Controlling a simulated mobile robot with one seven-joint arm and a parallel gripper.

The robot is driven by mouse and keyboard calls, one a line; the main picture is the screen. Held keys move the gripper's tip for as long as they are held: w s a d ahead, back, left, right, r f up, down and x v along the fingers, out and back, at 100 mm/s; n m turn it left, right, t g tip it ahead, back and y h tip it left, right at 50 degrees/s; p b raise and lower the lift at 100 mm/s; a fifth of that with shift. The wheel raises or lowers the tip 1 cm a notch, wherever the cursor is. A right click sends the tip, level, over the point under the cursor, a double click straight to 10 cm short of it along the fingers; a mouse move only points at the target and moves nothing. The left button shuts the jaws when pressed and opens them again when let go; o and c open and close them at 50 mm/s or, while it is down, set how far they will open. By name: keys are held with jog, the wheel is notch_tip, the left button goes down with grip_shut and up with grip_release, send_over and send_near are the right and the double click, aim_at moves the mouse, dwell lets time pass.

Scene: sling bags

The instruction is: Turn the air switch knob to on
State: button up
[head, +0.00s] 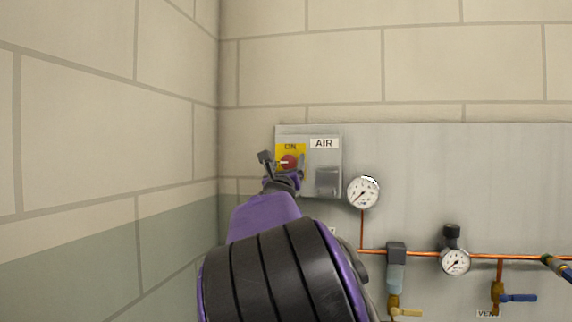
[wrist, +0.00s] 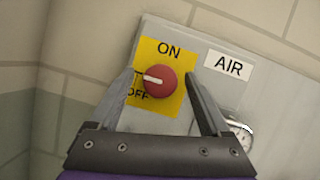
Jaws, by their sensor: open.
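The red air switch knob (wrist: 161,81) sits on a yellow plate (wrist: 176,48) marked ON above and OFF at the lower left. Its white pointer mark points left, between the two words, nearer OFF. An AIR label (wrist: 228,66) is to the right of the plate. My gripper (wrist: 160,78) is open, with one finger on each side of the knob in the wrist view; I cannot tell if either finger touches it. In the head view my gripper (head: 283,162) is in front of the knob (head: 289,162), which shows between the fingers.
A grey panel (head: 440,170) carries the switch. A round gauge (head: 363,192) is to the lower right of the switch, and a second gauge (head: 455,261) sits along a copper pipe (head: 425,253) with valves. A block wall (head: 110,120) stands at the left.

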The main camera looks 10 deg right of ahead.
jog(key=shift+c, duration=0.2)
grip_shut()
dwell(0.3)
jog(key=shift+m+h, duration=0.3)
jog(key=shift+m, duration=0.3)
jog(key=m+h, duration=0.1)
jog(key=m, duration=0.1)
jog(key=m+g+h+b, duration=0.1)
jog(key=m+h, duration=0.1)
jog(key=m, duration=0.1)
jog(key=shift+m, duration=0.3)
jog(key=m+g+h, duration=0.1)
jog(key=m, duration=0.2)
jog(key=m+g+h, duration=0.1)
jog(key=m, duration=0.2)
jog(key=shift+r+g, duration=0.1)
jog(key=shift+g, duration=0.2)
jog(key=m+g, duration=0.1)
jog(key=m, duration=0.2)
jog(key=m+g+h, duration=0.1)
jog(key=m, duration=0.2)
jog(key=shift+a+r+p, duration=0.1)
jog(key=shift+p, duration=0.25)
jog(key=shift+m+g+p, duration=0.65)
jog(key=shift+m+g, duration=0.55)
jog(key=shift+m, duration=1.3)
